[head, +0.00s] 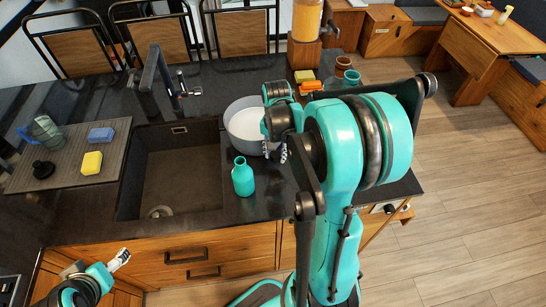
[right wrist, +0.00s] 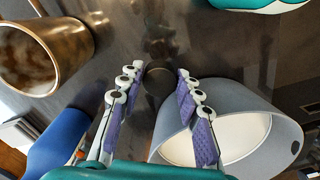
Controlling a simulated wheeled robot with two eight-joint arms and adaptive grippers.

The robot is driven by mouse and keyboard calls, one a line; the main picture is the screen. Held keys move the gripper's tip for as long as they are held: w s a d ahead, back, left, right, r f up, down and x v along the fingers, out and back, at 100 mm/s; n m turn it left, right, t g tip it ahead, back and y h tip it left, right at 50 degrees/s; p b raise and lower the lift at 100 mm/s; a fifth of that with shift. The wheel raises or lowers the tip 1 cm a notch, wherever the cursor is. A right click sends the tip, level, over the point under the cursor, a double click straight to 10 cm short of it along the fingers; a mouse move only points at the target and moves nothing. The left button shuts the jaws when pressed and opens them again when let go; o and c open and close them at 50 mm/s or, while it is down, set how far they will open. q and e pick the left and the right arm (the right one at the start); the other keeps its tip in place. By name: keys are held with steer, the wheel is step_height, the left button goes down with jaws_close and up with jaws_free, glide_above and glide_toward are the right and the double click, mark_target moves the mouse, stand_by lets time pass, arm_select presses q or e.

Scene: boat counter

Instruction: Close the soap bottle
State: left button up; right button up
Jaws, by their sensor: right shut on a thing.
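The teal soap bottle (head: 243,177) stands upright on the dark counter, between the sink and the grey bowl. No separate cap shows on its neck. My right gripper (head: 279,153) points down to the right of the bottle, beside the bowl, partly hidden by my arm. In the right wrist view its fingers (right wrist: 154,88) are shut on a small dark round piece (right wrist: 158,80), which looks like a cap. That piece is not clear in the head view. My left gripper (head: 100,262) is low at the left, in front of the cabinet, apart from the bottle; its opening is unclear.
The grey bowl (head: 232,121) stands close behind the bottle; the sink (head: 170,175) is to its left. A drying mat (head: 112,157) holds sponges, a glass and a black object (head: 43,169). Cups (head: 342,66) and a dispenser (head: 306,20) stand at the back.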

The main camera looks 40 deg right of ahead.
arm_select(q)
step_height(320, 180, up, 2)
steer(key=shift+r+p, duration=0.15)
steer(key=shift+p, duration=0.85)
arm_select(e)
steer(key=s+d+r, duration=0.6)
steer(key=d, duration=0.3)
steer(key=shift+s+r, duration=0.15)
arm_select(q)
steer(key=shift+o, duration=0.3)
arm_select(e)
steer(key=shift+a, duration=0.1)
